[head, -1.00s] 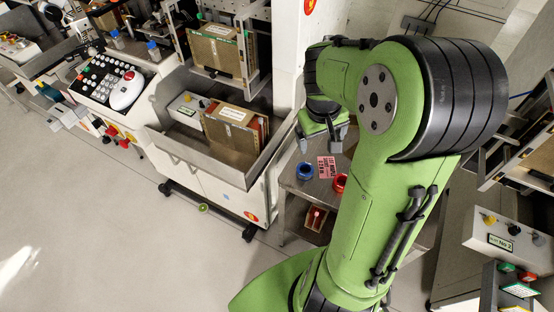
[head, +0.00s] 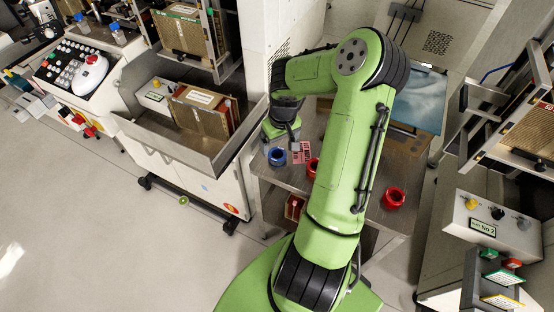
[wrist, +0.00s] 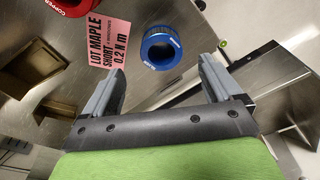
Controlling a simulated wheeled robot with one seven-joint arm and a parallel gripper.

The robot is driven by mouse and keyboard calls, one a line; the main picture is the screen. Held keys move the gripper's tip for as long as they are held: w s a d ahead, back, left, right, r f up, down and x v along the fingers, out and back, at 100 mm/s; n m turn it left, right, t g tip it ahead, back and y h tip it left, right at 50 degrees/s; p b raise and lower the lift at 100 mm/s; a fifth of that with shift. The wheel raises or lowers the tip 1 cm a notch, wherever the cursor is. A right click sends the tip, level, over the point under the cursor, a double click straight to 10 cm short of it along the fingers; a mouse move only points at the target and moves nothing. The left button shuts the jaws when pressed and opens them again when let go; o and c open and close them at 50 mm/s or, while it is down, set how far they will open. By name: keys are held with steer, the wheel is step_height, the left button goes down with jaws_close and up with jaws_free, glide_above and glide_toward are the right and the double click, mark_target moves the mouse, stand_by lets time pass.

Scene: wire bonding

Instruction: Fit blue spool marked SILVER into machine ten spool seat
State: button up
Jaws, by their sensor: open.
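The blue spool (head: 277,152) stands on the metal table beside the pink card, near the table's left edge. It shows in the wrist view (wrist: 163,33) with its round hole facing the camera; its small white lettering is too small to read. My gripper (wrist: 157,78) is open and empty, its two fingers apart, with the blue spool ahead of the gap between them and not between the fingers. In the head view my gripper (head: 288,134) is close above the spool. I cannot make out a machine ten spool seat in these frames.
The pink card (wrist: 109,44) reads LOT MAPLE SHORT. A red spool marked COPPER (wrist: 66,5) lies beyond it; another red spool (head: 394,199) is on the table's right. A machine with a trough (head: 205,155) stands left; a box labelled No 2 (head: 490,224) stands right.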

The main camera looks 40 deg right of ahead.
mark_target(278, 151)
steer(key=f, duration=0.1)
steer(key=f+b, duration=0.1)
steer(key=f, duration=0.1)
steer(key=f+b, duration=0.1)
steer(key=f, duration=0.1)
steer(key=shift+w+f, duration=0.15)
steer(key=shift+w, duration=0.1)
steer(key=c, duration=1.1)
